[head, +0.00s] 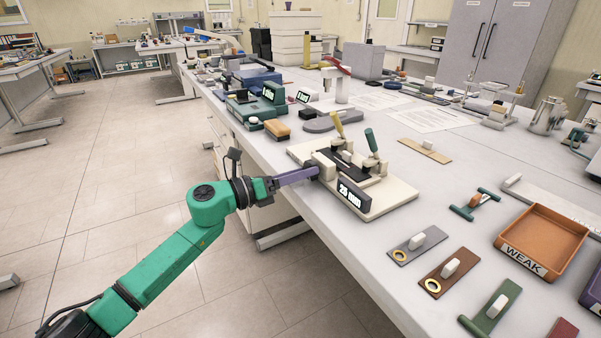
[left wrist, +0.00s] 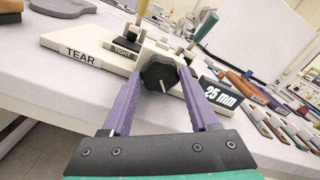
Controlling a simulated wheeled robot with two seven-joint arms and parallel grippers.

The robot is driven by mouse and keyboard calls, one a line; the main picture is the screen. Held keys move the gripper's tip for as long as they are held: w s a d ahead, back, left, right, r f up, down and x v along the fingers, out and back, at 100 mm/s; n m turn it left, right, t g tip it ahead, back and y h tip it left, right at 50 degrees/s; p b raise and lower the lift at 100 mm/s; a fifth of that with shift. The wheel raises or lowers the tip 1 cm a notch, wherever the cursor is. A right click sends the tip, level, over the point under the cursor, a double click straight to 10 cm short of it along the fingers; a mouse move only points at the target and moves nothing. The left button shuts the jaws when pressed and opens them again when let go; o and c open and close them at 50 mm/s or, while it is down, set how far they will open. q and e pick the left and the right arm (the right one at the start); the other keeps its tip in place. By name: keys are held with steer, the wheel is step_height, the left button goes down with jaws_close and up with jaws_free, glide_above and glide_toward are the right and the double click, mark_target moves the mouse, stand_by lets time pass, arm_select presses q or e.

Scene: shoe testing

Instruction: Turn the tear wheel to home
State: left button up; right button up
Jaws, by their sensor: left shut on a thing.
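The tear tester (head: 398,196) is a cream device near the table's left edge, with a "25 mm" display (head: 354,194) on its front. Its tear wheel is a black knob (left wrist: 161,76) with a pale line on its face, seen in the left wrist view. My left gripper (head: 314,172) reaches it from the left, with purple fingers on either side of the knob. The left gripper (left wrist: 162,88) is shut on the wheel. In the head view the fingers mostly hide the wheel. A "TEAR" label (left wrist: 84,54) shows on the base. My right gripper is not in view.
An orange "WEAK" tray (head: 542,240) stands at the right. Several sample strips with white grips, such as a brown one (head: 449,277), lie on the front of the table. A tan block (head: 277,129) and green scales (head: 252,106) stand behind the tester.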

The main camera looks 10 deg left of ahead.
arm_select(q)
steer(key=o, duration=1.4)
steer(key=shift+a, duration=0.1)
steer(key=shift+b+v, duration=1.9)
steer(key=shift+v, duration=5.3)
